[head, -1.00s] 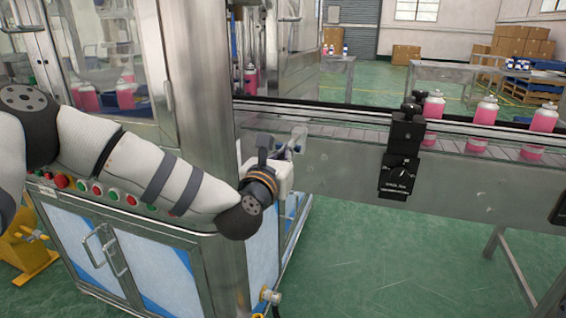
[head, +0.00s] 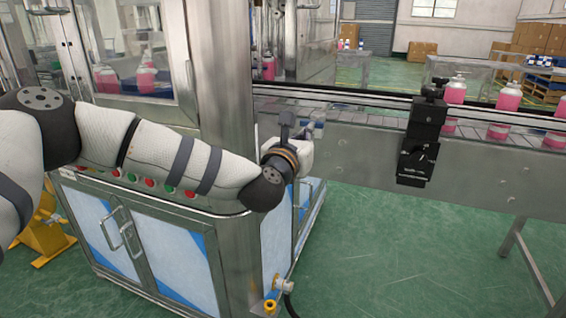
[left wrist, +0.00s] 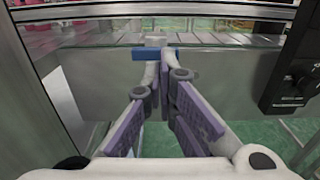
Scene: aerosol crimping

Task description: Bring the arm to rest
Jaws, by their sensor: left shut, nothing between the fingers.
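My left arm (head: 165,162), in pale padding with dark straps, reaches in from the left in front of the filling machine's control panel. My left gripper (head: 315,125) is at its end, beside the steel post and in front of the conveyor's side. In the left wrist view, the left gripper's purple-padded fingers (left wrist: 165,78) come together at the tips with nothing visible between them. A small blue piece shows at the tips, below the conveyor edge. My right gripper is not in view.
The conveyor (head: 350,115) carries pink bottles (head: 455,90) at the right. A black sensor box (head: 424,135) juts from its front rail. The steel post (head: 212,60) stands close to my left gripper. Green floor (head: 400,260) is open at the lower right.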

